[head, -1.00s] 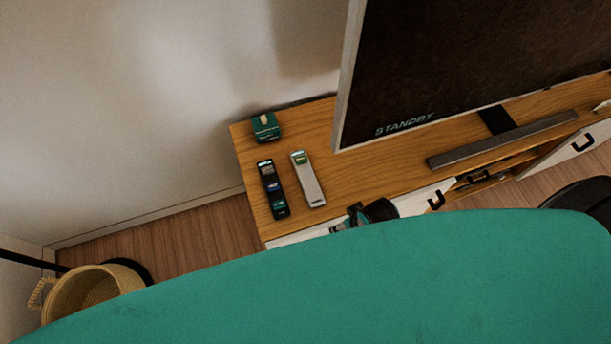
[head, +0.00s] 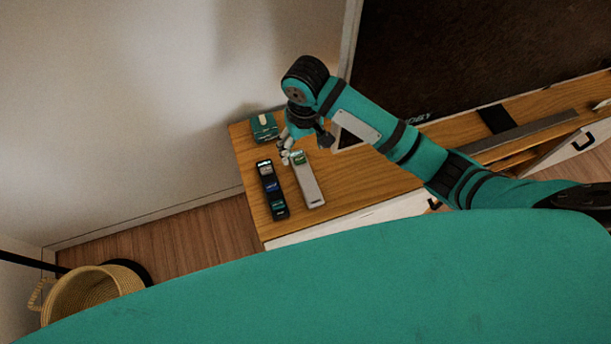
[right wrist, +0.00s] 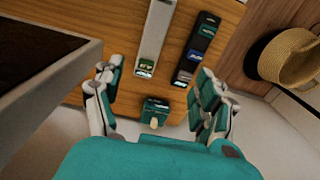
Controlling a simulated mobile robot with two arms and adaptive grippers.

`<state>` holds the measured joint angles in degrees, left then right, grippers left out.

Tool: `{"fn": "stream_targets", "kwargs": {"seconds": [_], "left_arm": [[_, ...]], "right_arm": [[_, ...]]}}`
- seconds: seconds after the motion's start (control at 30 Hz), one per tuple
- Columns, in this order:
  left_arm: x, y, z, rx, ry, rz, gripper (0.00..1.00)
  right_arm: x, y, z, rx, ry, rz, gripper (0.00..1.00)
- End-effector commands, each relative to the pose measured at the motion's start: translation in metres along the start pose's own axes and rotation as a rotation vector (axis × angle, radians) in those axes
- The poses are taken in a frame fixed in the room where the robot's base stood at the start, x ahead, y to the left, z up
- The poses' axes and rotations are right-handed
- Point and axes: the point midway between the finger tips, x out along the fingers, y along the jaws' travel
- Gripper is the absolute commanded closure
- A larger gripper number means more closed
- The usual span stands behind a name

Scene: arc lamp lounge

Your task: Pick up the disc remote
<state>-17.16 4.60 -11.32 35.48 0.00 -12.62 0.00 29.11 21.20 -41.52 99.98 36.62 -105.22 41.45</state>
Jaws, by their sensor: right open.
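Two remotes lie side by side on the wooden TV cabinet: a black remote (head: 272,192) with coloured labels, and a silver remote (head: 311,186) with a green label at its far end. I cannot read which is the disc remote. My right gripper (head: 303,147) is open above the cabinet, over the silver remote's far end, which it partly hides. In the right wrist view the silver remote (right wrist: 158,32) shows ahead between the open fingers (right wrist: 157,82), and the black remote (right wrist: 198,50) lies to its right. My left gripper is out of view.
A small green box (head: 263,127) with a pale top piece stands behind the remotes; it also shows between the fingers in the wrist view (right wrist: 155,108). The TV (head: 460,60) rises at right. A woven basket (head: 90,295) is on the floor at lower left.

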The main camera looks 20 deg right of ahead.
Motion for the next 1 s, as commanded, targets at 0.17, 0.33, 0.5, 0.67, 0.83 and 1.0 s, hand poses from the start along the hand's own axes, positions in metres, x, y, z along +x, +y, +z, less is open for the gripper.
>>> {"fn": "stream_targets", "kwargs": {"seconds": [0.17,0.33,0.5,0.67,0.83,1.0], "left_arm": [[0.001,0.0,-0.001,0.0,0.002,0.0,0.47],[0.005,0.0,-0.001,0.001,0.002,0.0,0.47],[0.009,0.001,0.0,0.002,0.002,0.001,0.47],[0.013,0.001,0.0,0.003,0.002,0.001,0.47],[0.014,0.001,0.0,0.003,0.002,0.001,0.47],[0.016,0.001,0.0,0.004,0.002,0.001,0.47]], "right_arm": [[-0.002,0.008,-0.007,0.027,-0.019,0.034,0.27],[0.031,0.009,-0.006,0.028,-0.021,0.035,0.27],[0.069,0.01,-0.005,0.027,-0.019,0.035,0.27],[0.097,0.011,-0.006,0.026,-0.018,0.034,0.27],[0.112,0.011,-0.006,0.025,-0.015,0.032,0.27],[0.127,0.013,-0.005,0.026,-0.017,0.033,0.27]]}}
